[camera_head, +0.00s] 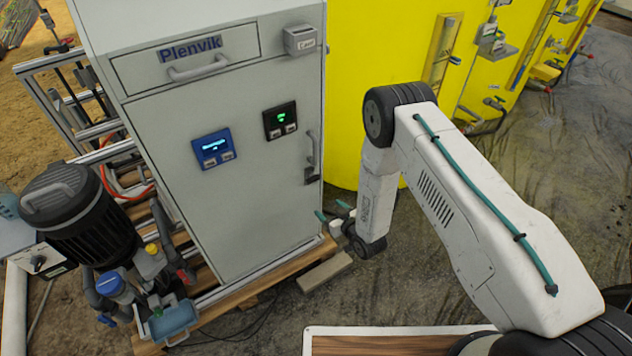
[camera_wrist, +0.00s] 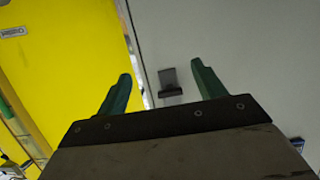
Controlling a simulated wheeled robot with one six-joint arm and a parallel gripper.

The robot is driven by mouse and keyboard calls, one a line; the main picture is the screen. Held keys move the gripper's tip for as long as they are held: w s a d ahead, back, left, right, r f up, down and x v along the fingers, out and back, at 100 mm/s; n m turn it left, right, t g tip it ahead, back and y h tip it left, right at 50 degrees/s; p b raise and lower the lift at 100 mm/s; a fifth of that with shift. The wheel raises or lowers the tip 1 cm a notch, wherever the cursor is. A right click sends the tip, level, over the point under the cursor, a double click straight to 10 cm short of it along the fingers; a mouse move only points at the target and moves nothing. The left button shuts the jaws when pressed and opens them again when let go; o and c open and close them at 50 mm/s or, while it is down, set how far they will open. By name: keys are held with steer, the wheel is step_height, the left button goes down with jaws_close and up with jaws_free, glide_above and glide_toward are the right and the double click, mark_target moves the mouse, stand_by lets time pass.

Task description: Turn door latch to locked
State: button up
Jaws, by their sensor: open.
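The grey cabinet door (camera_head: 240,200) carries a small dark latch (camera_head: 311,175) near its right edge, below a grey handle. In the wrist view the latch (camera_wrist: 168,77) appears as a dark upright plate with a short bar across its lower end. The wrist picture seems turned over, with the yellow tank on the left. My gripper (camera_head: 332,209) is just right of and below the latch in the head view. Its green fingers (camera_wrist: 160,72) are spread and empty, with the latch seen between them. The latch looks apart from both fingers.
The door also has a blue display (camera_head: 213,148) and a black display (camera_head: 280,121). A drawer front (camera_head: 187,62) with a handle is above. A yellow tank (camera_head: 375,60) stands close on the right. A black pump motor (camera_head: 75,215) is at left. Wooden boards (camera_head: 325,272) lie below the cabinet.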

mark_target(315, 180)
steer(key=w+a+r+t, duration=0.1)
steer(key=w+r, duration=0.1)
steer(key=w+a+r+t+y, duration=0.1)
steer(key=w+a+r, duration=0.1)
steer(key=w, duration=0.1)
steer(key=w+a+r+t+y, duration=0.1)
steer(key=w+a+r, duration=0.1)
steer(key=w, duration=0.1)
steer(key=shift+a, duration=0.1)
steer(key=shift+s, duration=0.1)
steer(key=c, duration=1)
